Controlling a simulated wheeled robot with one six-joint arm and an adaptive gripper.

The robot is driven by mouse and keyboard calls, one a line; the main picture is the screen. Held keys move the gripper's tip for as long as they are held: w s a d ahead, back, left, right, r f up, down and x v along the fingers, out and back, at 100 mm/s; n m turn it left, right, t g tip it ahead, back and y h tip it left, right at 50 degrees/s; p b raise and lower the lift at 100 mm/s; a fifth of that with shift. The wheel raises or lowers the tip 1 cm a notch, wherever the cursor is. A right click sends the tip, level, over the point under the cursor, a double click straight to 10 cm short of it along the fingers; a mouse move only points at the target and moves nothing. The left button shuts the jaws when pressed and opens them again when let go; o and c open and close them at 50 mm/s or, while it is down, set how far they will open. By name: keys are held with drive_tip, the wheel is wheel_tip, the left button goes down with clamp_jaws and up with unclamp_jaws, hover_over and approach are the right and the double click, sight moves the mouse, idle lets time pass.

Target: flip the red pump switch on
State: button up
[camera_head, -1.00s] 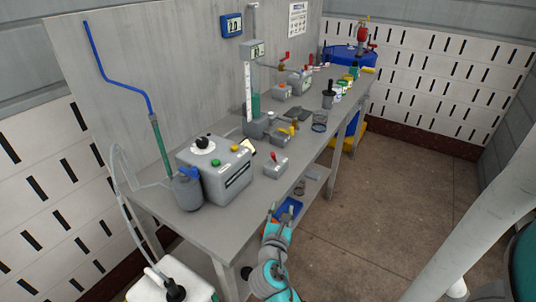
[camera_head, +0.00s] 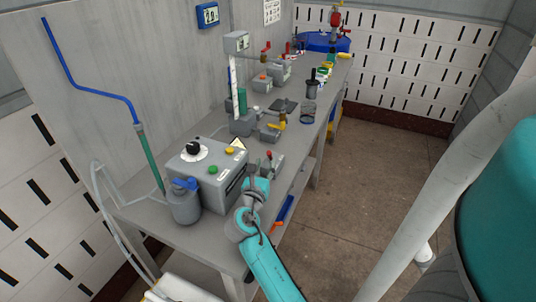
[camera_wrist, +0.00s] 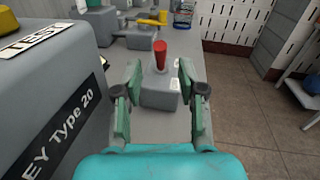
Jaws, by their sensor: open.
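The red pump switch (camera_wrist: 160,56) is a red lever standing up from a small grey box (camera_wrist: 159,92) on the bench. In the wrist view my gripper (camera_wrist: 161,88) is open, with one green finger on each side of the box and the lever beyond, between them. Nothing is held. In the head view the red lever (camera_head: 269,155) shows just past my gripper (camera_head: 262,172), whose wrist hides part of the switch box. I cannot tell whether the fingers touch the box.
A large grey machine (camera_head: 207,168) with green and yellow buttons stands close on the left. A yellow-handled valve (camera_wrist: 150,18) stands behind the switch. The grey bench (camera_head: 190,238) runs away to the back, with a blue drum (camera_head: 320,41) at its far end. Open floor lies to the right.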

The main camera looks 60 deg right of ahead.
sight(269, 156)
drive_tip(key=shift+x, duration=3.15)
clamp_jaws()
